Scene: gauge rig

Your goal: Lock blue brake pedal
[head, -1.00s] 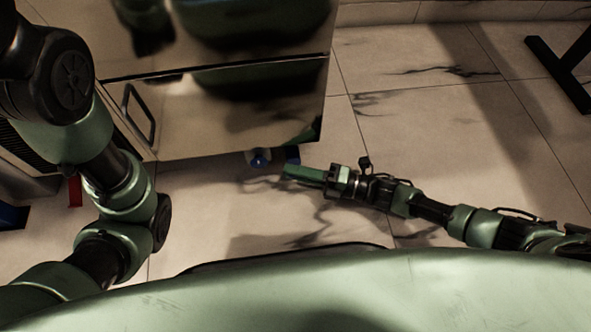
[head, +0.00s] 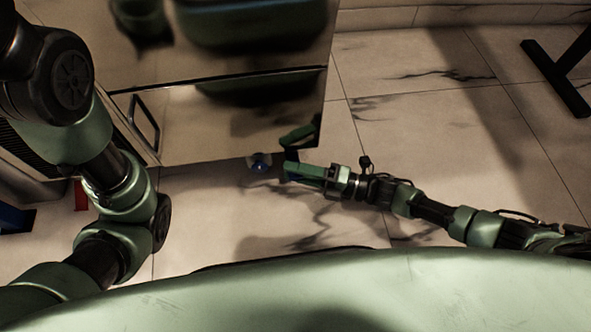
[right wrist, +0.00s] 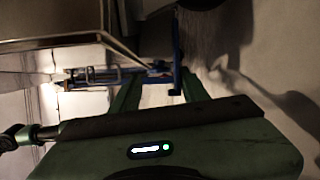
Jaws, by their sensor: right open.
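A small caster with a blue part (head: 259,165) shows under the lower edge of the cabinet (head: 230,125) in the head view. My right gripper (head: 289,167) is low near the floor, just right of that caster, by the cabinet's bottom corner. In the right wrist view its two green fingers (right wrist: 160,93) are spread, with nothing seen held between them. A blue upright piece (right wrist: 177,55) stands just beyond the fingertips there; I cannot tell if it is the brake pedal or if a finger touches it. My left arm shows at the left, but its gripper is out of frame.
The cabinet's shiny front has a dark handle (head: 146,122) and mirrors dark and green shapes. A red piece (head: 81,196) and a dark blue piece (head: 15,219) are at the far left. A black stand leg (head: 555,80) is at upper right. Tiled floor is clear between.

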